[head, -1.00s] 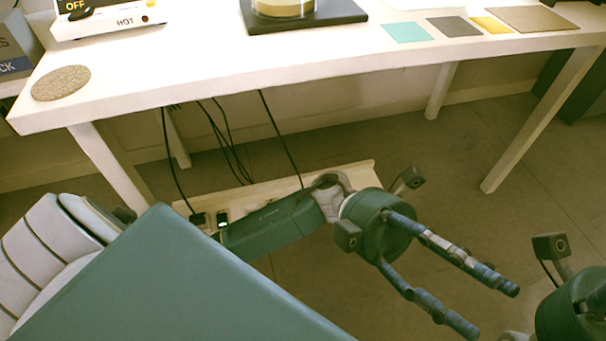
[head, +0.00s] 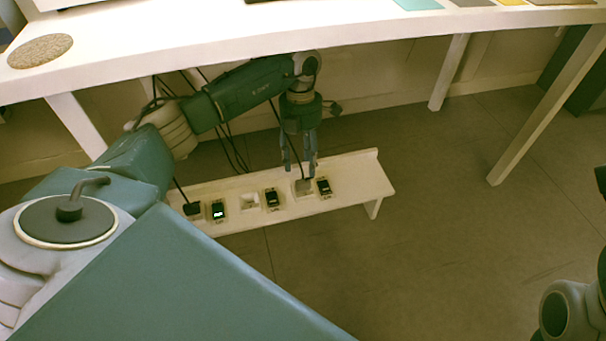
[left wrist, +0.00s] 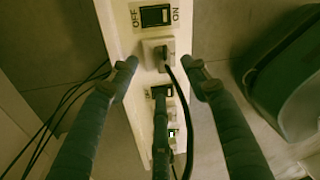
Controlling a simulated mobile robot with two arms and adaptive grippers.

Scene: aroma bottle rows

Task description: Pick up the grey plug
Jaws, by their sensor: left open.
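The grey plug (head: 303,187) sits in a socket on the low white power strip (head: 350,176) under the table, with a dark cord rising from it. In the left wrist view the plug (left wrist: 158,50) is a pale square with a dark cord. My left gripper (head: 299,176) points down over it, open. In the left wrist view its fingertips (left wrist: 160,63) lie on either side of the plug, apart from it. I cannot tell how far above the strip they are. Only part of my right arm shows at the right edge; its fingers are out of view.
Switches (head: 324,187) sit beside the sockets, one lit green (head: 218,210). A black plug (head: 192,208) is at the left end, and an empty socket (head: 250,202) is mid-strip. Loose cables (head: 232,150) hang behind.

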